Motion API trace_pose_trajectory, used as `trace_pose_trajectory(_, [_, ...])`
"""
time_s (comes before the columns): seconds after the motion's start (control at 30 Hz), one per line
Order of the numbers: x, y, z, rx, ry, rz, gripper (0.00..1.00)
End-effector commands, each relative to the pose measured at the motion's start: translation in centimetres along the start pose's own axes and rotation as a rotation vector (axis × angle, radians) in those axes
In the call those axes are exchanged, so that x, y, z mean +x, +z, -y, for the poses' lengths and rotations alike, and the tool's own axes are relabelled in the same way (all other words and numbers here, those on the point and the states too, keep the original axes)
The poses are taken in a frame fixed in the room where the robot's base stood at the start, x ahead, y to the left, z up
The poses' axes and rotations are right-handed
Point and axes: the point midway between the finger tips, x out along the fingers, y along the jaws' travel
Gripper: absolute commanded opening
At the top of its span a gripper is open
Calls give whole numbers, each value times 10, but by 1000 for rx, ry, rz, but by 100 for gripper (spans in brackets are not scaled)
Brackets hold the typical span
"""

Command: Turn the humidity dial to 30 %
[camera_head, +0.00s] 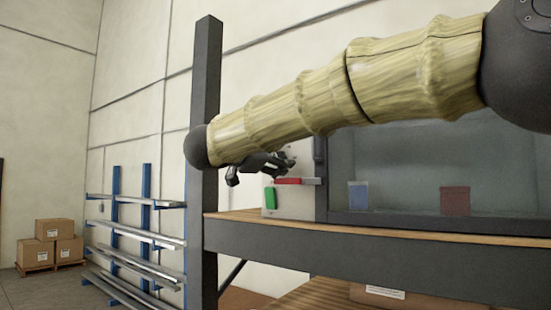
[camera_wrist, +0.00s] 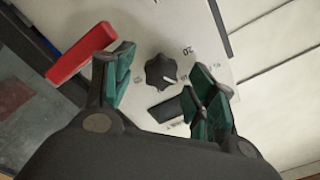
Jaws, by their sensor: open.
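The humidity dial is a dark lobed knob (camera_wrist: 160,71) on a light panel (camera_wrist: 205,35), with a white pointer line and printed marks around it. One mark reads like 20 in the wrist view; the others are too small or blurred to read. My gripper (camera_wrist: 160,88) is open, with a green-padded finger on each side of the dial, apart from it. In the head view my gripper (camera_head: 262,166) is in front of the panel (camera_head: 290,199) at the cabinet's left end, and the dial is hidden there.
A red handle (camera_head: 298,181) lies close to the gripper; it also shows in the wrist view (camera_wrist: 82,52). A green piece (camera_head: 270,197) is below. A blue container (camera_head: 357,195) and a red container (camera_head: 455,201) stand behind the glass. A dark post (camera_head: 206,90) rises beside the gripper.

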Motion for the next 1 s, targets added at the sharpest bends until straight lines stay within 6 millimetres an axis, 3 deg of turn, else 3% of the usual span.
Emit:
trace_pose_trajectory(0.27, [-23,-1,1,0,-2,-1,56])
trace_pose_trajectory(0.7, [-98,0,0,0,-2,0,56])
trace_pose_trajectory(1.0, [-119,1,0,0,0,1,56])
